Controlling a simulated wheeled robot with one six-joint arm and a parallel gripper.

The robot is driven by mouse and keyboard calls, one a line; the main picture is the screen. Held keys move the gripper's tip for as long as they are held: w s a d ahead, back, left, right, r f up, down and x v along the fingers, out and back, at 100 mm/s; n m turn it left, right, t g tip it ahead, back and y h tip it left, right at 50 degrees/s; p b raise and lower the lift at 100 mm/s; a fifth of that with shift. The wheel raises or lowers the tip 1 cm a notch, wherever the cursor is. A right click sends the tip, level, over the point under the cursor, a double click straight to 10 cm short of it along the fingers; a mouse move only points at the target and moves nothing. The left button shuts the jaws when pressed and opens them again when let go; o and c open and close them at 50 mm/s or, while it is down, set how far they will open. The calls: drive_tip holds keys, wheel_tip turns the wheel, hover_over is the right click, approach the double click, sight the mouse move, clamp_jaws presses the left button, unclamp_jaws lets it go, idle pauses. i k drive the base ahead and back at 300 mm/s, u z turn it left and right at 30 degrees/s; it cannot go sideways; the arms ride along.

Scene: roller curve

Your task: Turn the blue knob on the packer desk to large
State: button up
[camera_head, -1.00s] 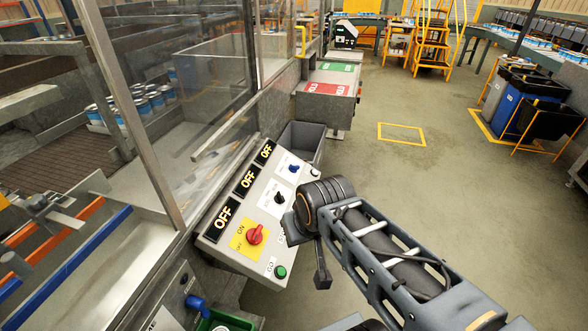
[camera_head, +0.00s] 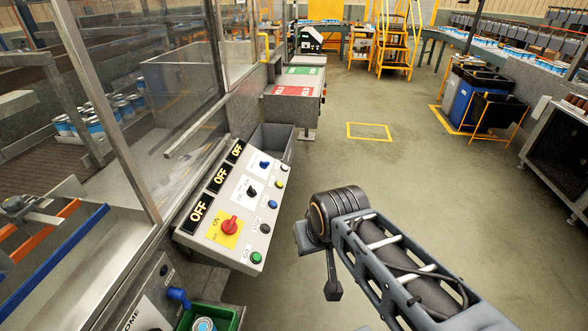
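The blue knob (camera_head: 264,165) sits on a white plate at the far end of the sloped grey control desk (camera_head: 214,246). Its pointer direction and labels are too small to read. A black knob (camera_head: 252,190) and a red knob (camera_head: 230,225) on a yellow plate are nearer on the same desk. My gripper (camera_head: 333,290) hangs to the right of the desk, apart from it and over the floor. It touches no knob. Its fingers show edge-on as one dark piece, so their opening cannot be told.
Buttons line the desk's right edge, including a blue one (camera_head: 272,204) and a green one (camera_head: 257,257). Three OFF displays (camera_head: 220,178) line its left edge. A grey bin (camera_head: 272,142) stands behind. Clear panels rise at left.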

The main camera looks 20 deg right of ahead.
sight(263, 164)
drive_tip(key=z, duration=0.25)
drive_tip(key=k, duration=0.65)
drive_tip(key=z, duration=0.95)
drive_tip(key=i, duration=1.5)
drive_tip(key=u, duration=0.7)
drive_tip(key=i, duration=0.95)
drive_tip(key=u, duration=1.35)
drive_tip(key=i, duration=0.45)
drive_tip(key=u, duration=0.4)
